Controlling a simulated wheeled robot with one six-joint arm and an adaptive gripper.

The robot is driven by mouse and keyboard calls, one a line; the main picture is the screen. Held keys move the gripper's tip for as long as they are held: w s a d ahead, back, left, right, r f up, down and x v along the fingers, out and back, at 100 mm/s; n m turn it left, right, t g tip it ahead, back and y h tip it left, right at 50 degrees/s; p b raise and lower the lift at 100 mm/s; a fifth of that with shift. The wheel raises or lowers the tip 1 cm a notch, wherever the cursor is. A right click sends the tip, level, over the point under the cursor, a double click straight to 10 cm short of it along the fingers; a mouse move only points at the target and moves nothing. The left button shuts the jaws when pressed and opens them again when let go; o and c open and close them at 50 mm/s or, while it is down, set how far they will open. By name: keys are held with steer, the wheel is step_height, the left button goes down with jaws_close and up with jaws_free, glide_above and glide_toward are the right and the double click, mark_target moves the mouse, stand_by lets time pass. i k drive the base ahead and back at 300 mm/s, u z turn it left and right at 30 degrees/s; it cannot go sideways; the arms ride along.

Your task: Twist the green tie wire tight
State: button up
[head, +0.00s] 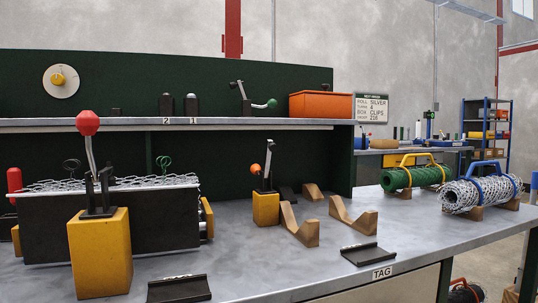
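The green tie wire (164,163) is a small curled loop standing up behind the silver chainlink mesh (120,184), toward its right part. Its lower end is hidden by the mesh, and I cannot tell how tightly it is twisted. A similar dark tie wire (71,166) stands to its left. The mesh lies along the top of a dark block (150,222) with yellow end parts. My gripper is not in view.
A yellow post with a red-knobbed lever (88,123) stands in front of the mesh. A smaller yellow post with an orange-knobbed lever (269,150) stands right. Wooden cradles (300,228) and a green roll (400,179) lie further right. A shelf (180,125) runs above the bench.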

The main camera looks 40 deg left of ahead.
mark_target(163, 165)
steer(key=z, duration=1.4)
steer(key=k, duration=2.2)
steer(key=u, duration=2.3)
